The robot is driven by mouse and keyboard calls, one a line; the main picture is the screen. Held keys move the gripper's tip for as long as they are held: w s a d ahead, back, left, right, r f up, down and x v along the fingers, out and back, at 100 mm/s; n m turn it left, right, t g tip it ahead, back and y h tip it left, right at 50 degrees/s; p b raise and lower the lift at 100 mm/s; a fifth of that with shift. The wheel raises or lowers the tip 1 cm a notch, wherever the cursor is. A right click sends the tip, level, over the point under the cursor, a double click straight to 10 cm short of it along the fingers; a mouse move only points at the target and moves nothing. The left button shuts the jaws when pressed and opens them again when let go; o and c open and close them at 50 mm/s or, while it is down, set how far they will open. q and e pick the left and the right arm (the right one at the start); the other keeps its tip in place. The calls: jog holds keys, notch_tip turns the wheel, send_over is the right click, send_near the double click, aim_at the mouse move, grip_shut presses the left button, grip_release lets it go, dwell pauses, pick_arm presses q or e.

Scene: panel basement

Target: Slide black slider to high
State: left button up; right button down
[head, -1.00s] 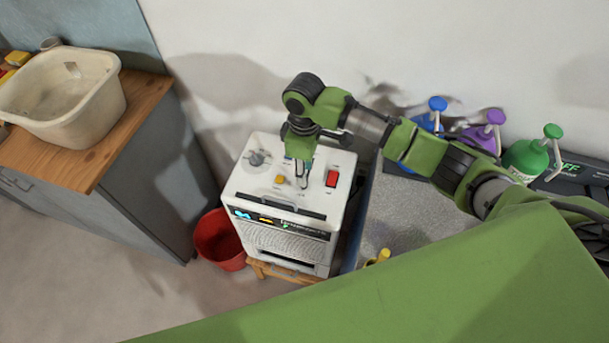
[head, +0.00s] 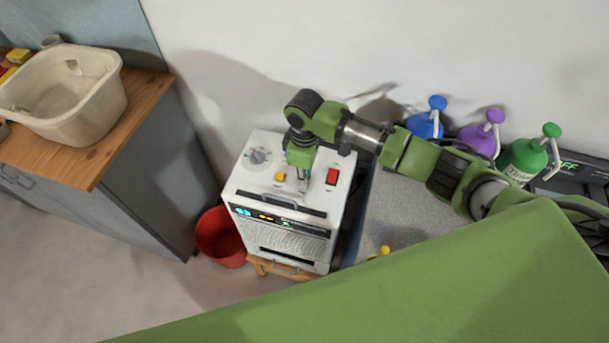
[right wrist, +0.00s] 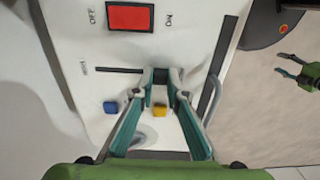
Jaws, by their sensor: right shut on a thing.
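The white appliance (head: 250,185) has its control panel on top. My right gripper (head: 302,187) reaches down to this panel. In the right wrist view its teal fingers (right wrist: 160,78) are shut on a small dark piece, the black slider (right wrist: 160,76), mostly hidden between the tips. The slider's thin black slot (right wrist: 115,70) runs left from the fingertips toward a small label that I cannot read clearly. A small green gripper, apparently my left (right wrist: 287,66), shows far off at the right of the wrist view, its fingers apart and empty.
A red switch (head: 332,177), a yellow button (head: 280,177), a blue button (right wrist: 110,107) and a round knob (head: 257,156) are near the slider. A red bucket (head: 220,238) stands left of the appliance. Spray bottles (head: 525,158) stand at right.

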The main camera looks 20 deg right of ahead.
jog(key=w+d+b, duration=0.1)
jog(key=w, duration=0.1)
jog(key=w+d+b, duration=0.1)
jog(key=w+d, duration=0.2)
jog(key=w, duration=0.1)
jog(key=shift+w+d+f+b, duration=0.15)
jog(key=shift+w+d+b, duration=0.1)
jog(key=shift+w+b, duration=0.15)
jog(key=shift+w+d, duration=0.15)
jog(key=shift+w, duration=0.05)
jog(key=shift+r, duration=0.25)
jog(key=c, duration=2)
grip_release()
jog(key=shift+w+d+f, duration=0.1)
notch_tip(320, 180, up, 12)
jog(key=shift+r, duration=0.1)
